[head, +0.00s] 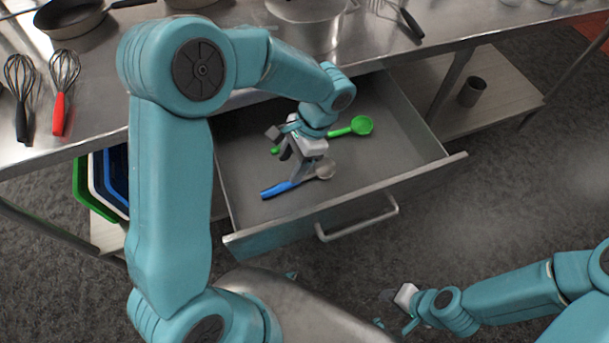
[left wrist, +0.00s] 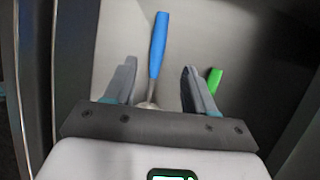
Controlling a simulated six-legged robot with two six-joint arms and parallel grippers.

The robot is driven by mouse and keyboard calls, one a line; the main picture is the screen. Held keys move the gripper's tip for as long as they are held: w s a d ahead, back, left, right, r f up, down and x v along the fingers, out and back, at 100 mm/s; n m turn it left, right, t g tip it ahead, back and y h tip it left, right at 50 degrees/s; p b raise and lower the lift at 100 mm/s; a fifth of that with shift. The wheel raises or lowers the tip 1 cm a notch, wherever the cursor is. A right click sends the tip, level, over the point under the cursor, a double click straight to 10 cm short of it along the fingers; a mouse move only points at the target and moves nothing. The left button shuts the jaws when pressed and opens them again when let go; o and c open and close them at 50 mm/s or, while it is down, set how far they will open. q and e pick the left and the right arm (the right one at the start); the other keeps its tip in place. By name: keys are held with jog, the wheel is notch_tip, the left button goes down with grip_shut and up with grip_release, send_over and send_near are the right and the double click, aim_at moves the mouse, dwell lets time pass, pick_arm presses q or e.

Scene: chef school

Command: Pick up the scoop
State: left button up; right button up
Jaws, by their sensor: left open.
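A scoop with a blue handle (head: 278,189) and a grey metal bowl (head: 325,169) lies in the open drawer. A green scoop (head: 361,125) lies behind it in the same drawer, partly hidden by my left gripper. My left gripper (head: 291,170) is open above the drawer, over the blue-handled scoop. The green handle (left wrist: 214,80) shows just right of the right finger. My right gripper (head: 392,297) is away from the drawer, over the floor, small in view.
The drawer (head: 436,168) is pulled out under a steel counter (head: 110,100), with a bar handle (head: 357,222) on its front. The drawer's right part is bare. Coloured boards (head: 92,185) stand below left.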

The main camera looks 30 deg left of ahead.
aim_at(283, 184)
pick_arm(q)
jog(key=x, duration=0.2)
jog(key=shift+f, duration=0.35)
jog(key=x, duration=0.4)
jog(key=shift+s+d+r, duration=0.1)
jog(key=shift+s+d, duration=0.05)
jog(key=shift+f, duration=0.4)
jog(key=shift+s, duration=0.1)
jog(key=shift+c, duration=0.3)
grip_shut()
